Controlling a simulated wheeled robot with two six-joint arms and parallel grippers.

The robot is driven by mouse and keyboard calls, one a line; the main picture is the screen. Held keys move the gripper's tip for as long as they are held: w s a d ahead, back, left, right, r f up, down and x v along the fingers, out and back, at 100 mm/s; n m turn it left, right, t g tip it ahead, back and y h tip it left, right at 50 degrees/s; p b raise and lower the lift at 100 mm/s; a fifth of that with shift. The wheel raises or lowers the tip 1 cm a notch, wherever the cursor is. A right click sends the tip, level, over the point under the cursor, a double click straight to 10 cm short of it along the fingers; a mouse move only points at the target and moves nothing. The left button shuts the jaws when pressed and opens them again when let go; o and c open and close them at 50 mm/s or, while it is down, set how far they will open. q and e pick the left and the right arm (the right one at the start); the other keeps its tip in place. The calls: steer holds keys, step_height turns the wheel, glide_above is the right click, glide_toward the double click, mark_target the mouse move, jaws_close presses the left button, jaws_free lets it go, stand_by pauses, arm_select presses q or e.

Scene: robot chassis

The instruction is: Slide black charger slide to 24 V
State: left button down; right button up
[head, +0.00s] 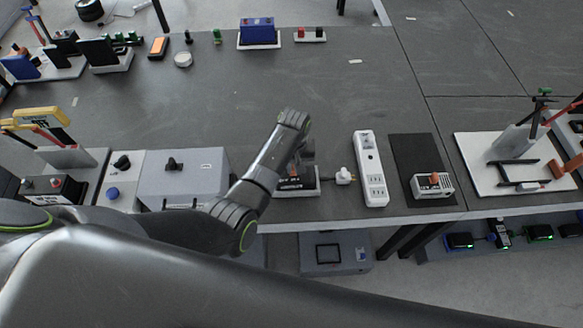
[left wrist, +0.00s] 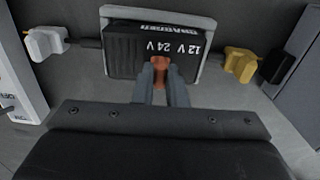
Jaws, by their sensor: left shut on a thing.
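The black charger (head: 294,190) stands on a pale base near the table's front edge, partly hidden under my left arm. In the left wrist view the charger (left wrist: 125,60) appears upside down, with 12 V printed to the right and 24 V to the left of it. My left gripper (left wrist: 162,80) is shut on the orange slide knob (left wrist: 160,62), which sits beside the 24 V mark. In the head view the left gripper (head: 296,160) is over the charger, its fingertips hard to make out. My right gripper is not in view.
A white plug (head: 344,176) lies just right of the charger, beside a white power strip (head: 370,165). A grey box (head: 183,178) with a black knob stands to the left. A yellow plug (left wrist: 242,64) shows in the left wrist view. The table's middle is clear.

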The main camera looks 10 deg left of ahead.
arm_select(q)
steer(key=c, duration=1.4)
jaws_free()
steer(key=shift+w+d, duration=0.1)
steer(key=shift+d, duration=0.05)
steer(key=shift+c, duration=0.2)
steer(key=shift+r, duration=0.55)
step_height(320, 180, up, 16)
steer(key=p, duration=0.2)
steer(key=shift+r, duration=0.2)
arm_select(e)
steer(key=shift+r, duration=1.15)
